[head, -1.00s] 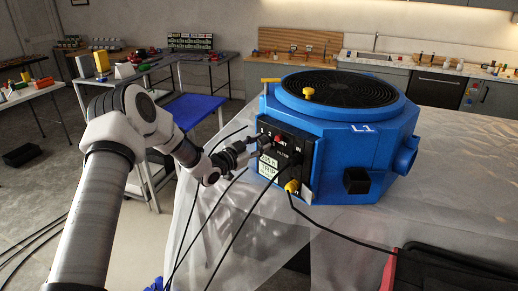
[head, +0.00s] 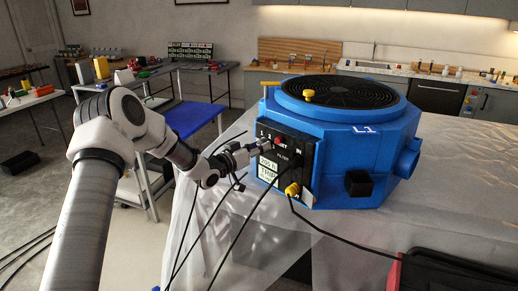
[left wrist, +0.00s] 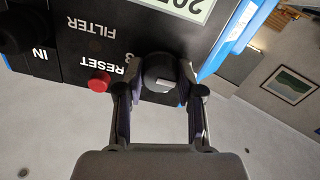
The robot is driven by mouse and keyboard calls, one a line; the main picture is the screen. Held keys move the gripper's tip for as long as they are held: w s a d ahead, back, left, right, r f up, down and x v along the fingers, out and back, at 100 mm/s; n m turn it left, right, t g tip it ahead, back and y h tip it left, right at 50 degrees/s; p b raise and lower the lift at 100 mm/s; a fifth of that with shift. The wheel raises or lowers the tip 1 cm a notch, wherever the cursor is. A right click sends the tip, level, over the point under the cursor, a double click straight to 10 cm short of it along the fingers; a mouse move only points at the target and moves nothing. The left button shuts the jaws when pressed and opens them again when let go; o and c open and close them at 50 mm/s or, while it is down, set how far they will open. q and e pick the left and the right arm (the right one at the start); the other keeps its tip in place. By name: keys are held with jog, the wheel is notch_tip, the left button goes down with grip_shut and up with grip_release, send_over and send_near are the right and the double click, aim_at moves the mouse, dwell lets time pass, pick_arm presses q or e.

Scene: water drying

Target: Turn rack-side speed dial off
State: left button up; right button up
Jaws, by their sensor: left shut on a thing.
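The blue octagonal machine (head: 345,145) with a round black top grille stands on the sheet-covered table. Its black control panel (head: 303,170) faces my left arm and carries a red RESET button (head: 278,142), which also shows in the left wrist view (left wrist: 99,81). A dark round dial (left wrist: 160,72) sits beside that button. My left gripper (head: 264,146) is at the panel's upper left, with its fingers on both sides of the dial in the left wrist view (left wrist: 160,90). It is shut on the dial. The dial's pointer position cannot be read. My right gripper is not in view.
A yellow plug (head: 292,189) with a black cable sits low on the panel. Black cables hang below the gripper. A red-edged black case (head: 455,272) lies at the lower right. The table (head: 370,235) between is clear.

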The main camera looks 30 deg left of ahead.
pick_arm(q)
jog(key=shift+r, duration=0.1)
jog(key=o, duration=1.2)
jog(key=shift+c, duration=0.2)
jog(key=s+a, duration=0.2)
jog(key=s, duration=0.9)
jog(key=shift+s+a, duration=0.15)
jog(key=shift+s, duration=0.2)
